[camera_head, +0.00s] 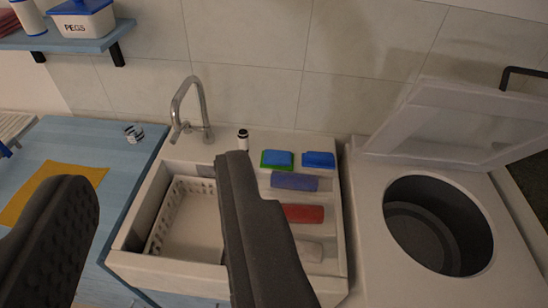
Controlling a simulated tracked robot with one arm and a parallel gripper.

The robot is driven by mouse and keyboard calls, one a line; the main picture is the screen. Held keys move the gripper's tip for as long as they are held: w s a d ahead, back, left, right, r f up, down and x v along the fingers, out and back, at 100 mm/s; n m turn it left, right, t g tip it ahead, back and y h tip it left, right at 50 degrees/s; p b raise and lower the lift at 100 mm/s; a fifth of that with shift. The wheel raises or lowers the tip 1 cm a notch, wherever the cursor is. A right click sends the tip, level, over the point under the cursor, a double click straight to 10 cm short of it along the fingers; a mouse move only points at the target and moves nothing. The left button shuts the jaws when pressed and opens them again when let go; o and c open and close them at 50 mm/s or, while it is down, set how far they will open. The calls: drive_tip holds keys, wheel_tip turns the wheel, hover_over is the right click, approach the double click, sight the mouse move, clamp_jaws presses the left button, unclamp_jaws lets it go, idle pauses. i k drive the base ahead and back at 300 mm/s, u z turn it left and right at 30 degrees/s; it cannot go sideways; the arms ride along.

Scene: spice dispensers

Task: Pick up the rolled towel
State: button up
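Several rolled towels lie on the ridged drainboard right of the sink basin. They are a blue-purple roll (294,181), a red roll (304,213) below it, and a pale roll (309,250) nearest me. My gripper (152,173) is open and empty, its two dark fingers wide apart in the foreground. The right finger stands in front of the sink and hides part of the basin and the left ends of the lower rolls. The left finger is over the blue counter. No finger visibly touches a towel.
A white basket (168,220) sits in the sink basin. An open-lidded washer (372,200) stands right. A yellow cloth (62,184) lies on the counter (95,143); a shelf (75,42) is upper left.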

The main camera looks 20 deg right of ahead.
sight(283, 180)
drive_tip(key=z, duration=0.15)
drive_tip(key=i, duration=1)
drive_tip(key=z, duration=0.5)
